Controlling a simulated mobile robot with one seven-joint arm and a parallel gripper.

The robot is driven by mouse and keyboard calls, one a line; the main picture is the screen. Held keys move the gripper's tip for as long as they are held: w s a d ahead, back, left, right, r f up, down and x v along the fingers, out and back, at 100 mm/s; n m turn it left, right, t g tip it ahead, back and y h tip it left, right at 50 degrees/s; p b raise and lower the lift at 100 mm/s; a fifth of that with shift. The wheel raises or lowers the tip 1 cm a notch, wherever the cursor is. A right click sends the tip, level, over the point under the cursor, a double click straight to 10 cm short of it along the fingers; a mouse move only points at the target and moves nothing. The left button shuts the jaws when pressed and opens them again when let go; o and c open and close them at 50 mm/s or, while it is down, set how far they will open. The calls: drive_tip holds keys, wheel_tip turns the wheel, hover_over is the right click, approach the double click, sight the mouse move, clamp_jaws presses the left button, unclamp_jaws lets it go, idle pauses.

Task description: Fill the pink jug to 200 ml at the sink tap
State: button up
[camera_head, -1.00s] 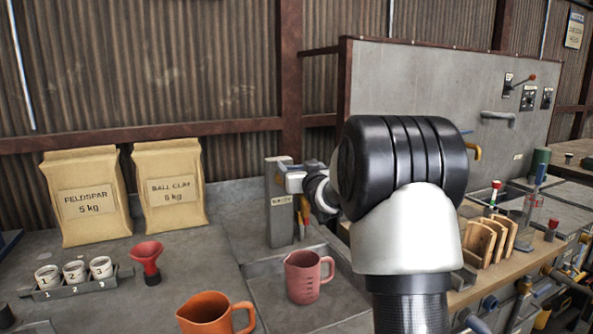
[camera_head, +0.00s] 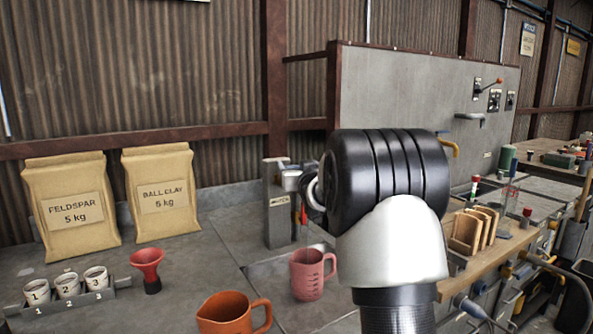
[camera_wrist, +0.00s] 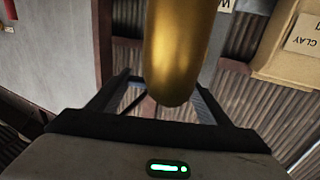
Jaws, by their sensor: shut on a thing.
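The pink jug (camera_head: 308,276) stands upright in the grey counter area below and in front of a grey post (camera_head: 277,205) with a small label. Its handle points right, and I cannot see the water level inside. My arm covers much of the space right of the post, and my gripper's fingers are hidden in the head view. In the wrist view, my gripper (camera_wrist: 160,88) has its dark fingers on both sides of a smooth brass-coloured cylinder (camera_wrist: 180,50), seemingly part of the tap. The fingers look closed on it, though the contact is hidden. No water stream shows.
An orange jug (camera_head: 228,316) stands front left of the pink one. A red funnel (camera_head: 148,266), a rack of numbered cups (camera_head: 68,288), and feldspar (camera_head: 70,205) and ball clay (camera_head: 162,190) bags stand left. A wooden rack (camera_head: 474,232) is to the right.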

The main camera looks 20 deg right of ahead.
idle(0.4)
drive_tip(key=o, duration=1.5)
drive_tip(key=shift+s, duration=0.1)
drive_tip(key=s+a, duration=0.3)
drive_tip(key=s, duration=1.4)
drive_tip(key=shift+p, duration=0.3)
